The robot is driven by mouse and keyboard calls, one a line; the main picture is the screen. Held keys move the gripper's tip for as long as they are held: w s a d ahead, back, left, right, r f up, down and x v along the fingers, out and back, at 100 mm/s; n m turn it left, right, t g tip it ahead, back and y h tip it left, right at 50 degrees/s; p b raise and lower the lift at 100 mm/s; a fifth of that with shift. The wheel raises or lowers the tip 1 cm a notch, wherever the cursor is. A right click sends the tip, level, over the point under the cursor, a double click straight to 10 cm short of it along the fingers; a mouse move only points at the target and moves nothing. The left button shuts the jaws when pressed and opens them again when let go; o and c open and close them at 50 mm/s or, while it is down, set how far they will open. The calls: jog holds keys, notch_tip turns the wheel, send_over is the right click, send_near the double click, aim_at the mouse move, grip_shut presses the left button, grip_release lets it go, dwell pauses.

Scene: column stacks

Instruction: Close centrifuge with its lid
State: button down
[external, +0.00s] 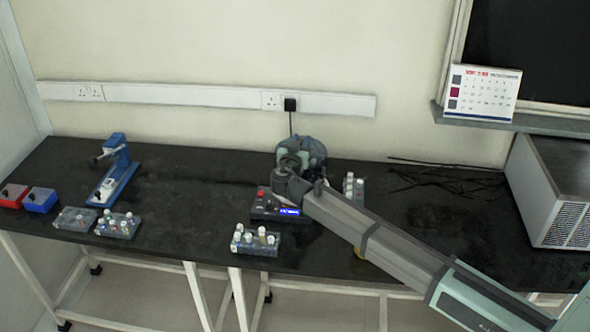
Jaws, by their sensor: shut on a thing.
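The centrifuge (264,208) stands on the black bench at the middle, with a red button and a lit blue display on its front. Its dark bluish, rounded lid (318,147) is raised at the back. My gripper (292,166) is at the lid, above the centrifuge body, and is shut on the lid. My wrist and arm cover the fingertips, much of the rotor opening and the machine's right side.
A rack of capped tubes (256,242) stands just in front of the centrifuge, and another rack (353,188) is right of it, close to my arm. A blue stand (116,170), more racks and small boxes (40,200) are at the left. A grey box (550,190) is at the right.

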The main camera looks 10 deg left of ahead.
jog(key=shift+f, duration=3.4)
jog(key=shift+c, duration=1.3)
grip_release()
jog(key=shift+r, duration=0.1)
jog(key=shift+r, duration=2.9)
